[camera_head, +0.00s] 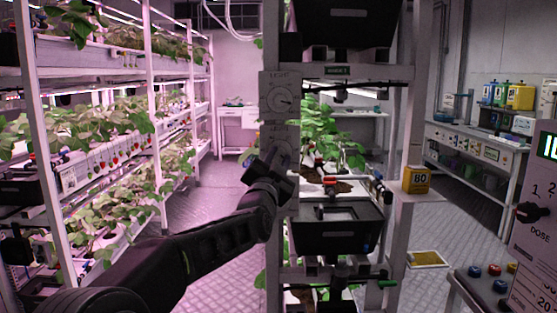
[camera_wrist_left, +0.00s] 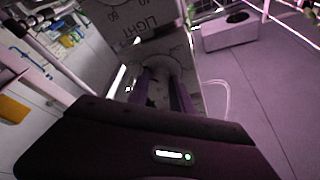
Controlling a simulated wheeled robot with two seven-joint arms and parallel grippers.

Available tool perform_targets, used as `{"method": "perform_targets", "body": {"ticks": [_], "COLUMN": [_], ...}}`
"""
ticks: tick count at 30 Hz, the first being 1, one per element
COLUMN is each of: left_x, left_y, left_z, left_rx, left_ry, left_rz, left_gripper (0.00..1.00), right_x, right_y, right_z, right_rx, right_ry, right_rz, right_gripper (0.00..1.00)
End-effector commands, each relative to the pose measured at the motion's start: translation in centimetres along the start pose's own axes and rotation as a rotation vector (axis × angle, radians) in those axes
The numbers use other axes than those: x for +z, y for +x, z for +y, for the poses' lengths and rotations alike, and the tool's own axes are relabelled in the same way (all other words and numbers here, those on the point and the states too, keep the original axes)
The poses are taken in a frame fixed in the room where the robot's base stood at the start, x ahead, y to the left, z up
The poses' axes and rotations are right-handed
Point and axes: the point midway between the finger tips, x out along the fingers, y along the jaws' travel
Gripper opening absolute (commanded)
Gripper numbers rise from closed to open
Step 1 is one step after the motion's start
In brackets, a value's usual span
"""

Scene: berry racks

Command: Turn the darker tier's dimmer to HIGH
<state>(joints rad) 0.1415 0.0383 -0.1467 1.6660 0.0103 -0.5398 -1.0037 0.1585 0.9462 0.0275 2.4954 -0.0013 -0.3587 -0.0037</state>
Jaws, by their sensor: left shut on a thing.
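Two grey dimmer plates marked LIGHT are on the rack's front post. The upper plate (camera_head: 267,82) has a round knob (camera_head: 281,98) in plain sight. The lower plate (camera_head: 268,130) is mostly covered by my left gripper (camera_head: 279,160), which hides its knob and scale in the head view. In the left wrist view the left gripper (camera_wrist_left: 166,92) is shut on the lower dimmer's round knob (camera_wrist_left: 172,63), with a LIGHT plate (camera_wrist_left: 135,22) beyond it. The knob's setting cannot be read. My right gripper is not in view.
The rack holds a black bin (camera_head: 340,233) and leafy plants (camera_head: 325,130). A yellow box marked 80 (camera_head: 416,180) sits to the right. Planted racks (camera_head: 95,130) line the left. A DOSE panel (camera_head: 535,210) stands at the right edge. Open floor (camera_head: 195,195) lies left of the post.

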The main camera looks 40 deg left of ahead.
Motion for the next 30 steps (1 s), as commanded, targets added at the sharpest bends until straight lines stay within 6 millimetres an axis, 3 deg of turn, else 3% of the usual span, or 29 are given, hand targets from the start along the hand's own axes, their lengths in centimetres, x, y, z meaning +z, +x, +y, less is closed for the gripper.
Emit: {"method": "perform_targets", "body": {"ticks": [14, 15, 23, 30], "left_x": [0.04, 0.04, 0.00, -0.01], "left_y": [-0.01, -0.01, 0.00, -0.03], "left_z": [0.08, 0.08, 0.03, 0.00], "left_rx": [0.011, 0.011, 0.010, 0.009], "left_ry": [0.024, 0.023, 0.022, 0.022], "left_rz": [-0.001, -0.001, -0.001, 0.000], "left_gripper": [0.00, 0.27, 0.48, 0.48], "right_x": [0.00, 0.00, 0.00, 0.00], "right_y": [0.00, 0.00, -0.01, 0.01], "right_z": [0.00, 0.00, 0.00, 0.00], "right_rx": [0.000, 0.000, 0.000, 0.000], "right_ry": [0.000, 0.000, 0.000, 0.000], "right_rz": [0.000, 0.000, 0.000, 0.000], "right_gripper": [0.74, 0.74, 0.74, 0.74]}}
